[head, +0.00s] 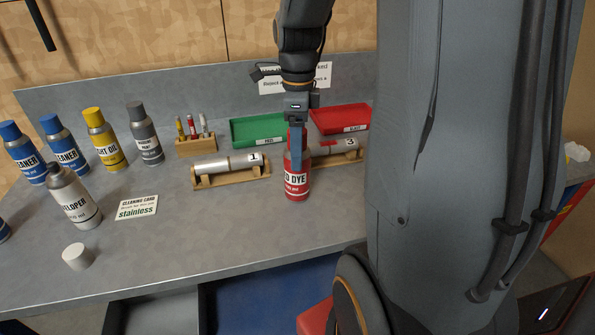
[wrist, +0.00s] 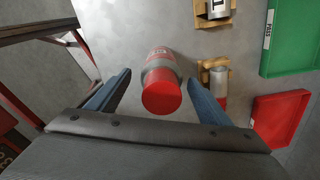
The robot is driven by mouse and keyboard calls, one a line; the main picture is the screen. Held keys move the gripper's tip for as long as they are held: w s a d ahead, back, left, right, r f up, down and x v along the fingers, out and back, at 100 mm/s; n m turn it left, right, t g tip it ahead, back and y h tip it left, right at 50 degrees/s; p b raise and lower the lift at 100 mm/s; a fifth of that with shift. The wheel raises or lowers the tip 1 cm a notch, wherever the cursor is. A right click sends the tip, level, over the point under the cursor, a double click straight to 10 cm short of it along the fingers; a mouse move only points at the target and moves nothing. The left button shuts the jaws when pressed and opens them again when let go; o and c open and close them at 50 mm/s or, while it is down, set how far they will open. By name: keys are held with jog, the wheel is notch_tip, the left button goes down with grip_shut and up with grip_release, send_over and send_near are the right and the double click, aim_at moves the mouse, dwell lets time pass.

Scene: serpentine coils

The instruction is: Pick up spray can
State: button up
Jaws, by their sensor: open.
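The red spray can (head: 297,183), with a label ending in "DYE", stands upright on the grey bench in front of a wooden cradle. In the wrist view the red can (wrist: 162,92) shows end-on, with a grey band behind its red end. My gripper (head: 296,150) points down over the can, with a blue finger in front of its upper part. In the wrist view my gripper (wrist: 157,92) is open, with one blue finger on each side of the can and gaps on both sides. Part of the can is hidden by my gripper in the head view.
Metal cylinders lie in wooden cradles (head: 232,180) behind and beside the can. Green (head: 258,130) and red (head: 340,118) trays sit at the back. A white developer can (head: 74,198) and several other cans stand left. The bench front is clear near the red can.

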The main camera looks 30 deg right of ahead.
jog(key=shift+w+f+p, duration=0.1)
jog(key=shift+f+p, duration=0.4)
jog(key=shift+f, duration=1.35)
grip_shut()
